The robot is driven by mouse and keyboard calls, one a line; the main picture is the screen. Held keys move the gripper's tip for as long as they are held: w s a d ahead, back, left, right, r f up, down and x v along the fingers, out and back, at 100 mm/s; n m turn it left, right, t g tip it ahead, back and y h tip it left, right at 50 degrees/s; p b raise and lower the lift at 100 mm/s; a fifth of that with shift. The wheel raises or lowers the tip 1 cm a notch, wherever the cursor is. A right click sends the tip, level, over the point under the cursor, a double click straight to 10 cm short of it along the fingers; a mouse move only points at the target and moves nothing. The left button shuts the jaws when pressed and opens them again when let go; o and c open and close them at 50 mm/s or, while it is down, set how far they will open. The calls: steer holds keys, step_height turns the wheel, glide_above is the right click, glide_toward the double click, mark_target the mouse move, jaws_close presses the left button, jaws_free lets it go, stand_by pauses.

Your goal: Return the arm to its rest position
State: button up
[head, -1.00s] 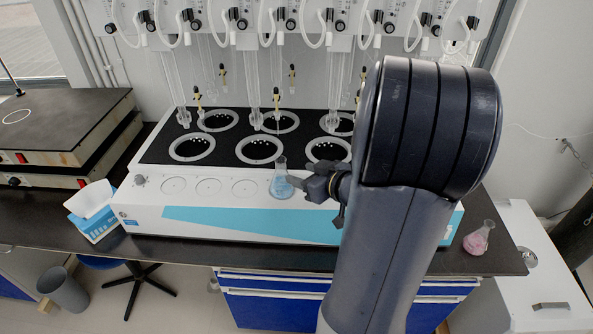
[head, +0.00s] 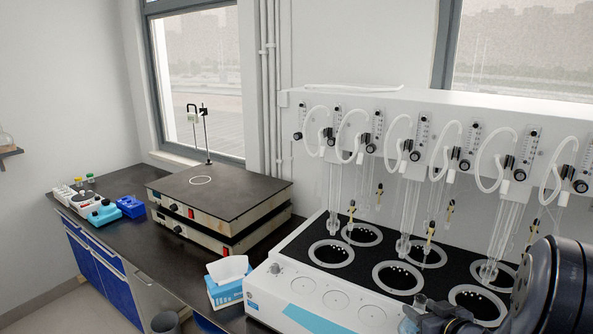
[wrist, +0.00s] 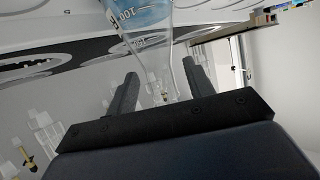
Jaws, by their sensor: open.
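My gripper (head: 428,318) is at the bottom right of the head view, cut by the lower edge, beside the front of the white distiller (head: 262,306). In the wrist view my gripper (wrist: 160,72) has its two dark fingers apart. A clear flask with blue liquid (wrist: 147,14) shows at the top of the wrist view. Its clear neck reaches down toward the gap between the fingers, and I cannot tell whether it touches them. In the head view the flask is small and mostly hidden near the gripper. My dark arm (head: 555,290) fills the lower right corner.
The distiller has several black wells, glass tubes and white hoses above. A tissue box (head: 228,285) stands left of it. Stacked hot plates (head: 217,205), a blue rack (head: 130,207) and a teal device (head: 104,213) are farther left. Dark bench (head: 150,255) lies bare in front.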

mark_target(418, 298)
steer(key=x, duration=0.3)
steer(key=shift+w+a, duration=0.1)
steer(key=shift+w+r, duration=0.2)
steer(key=shift+s+r, duration=0.1)
steer(key=shift+r, duration=0.7)
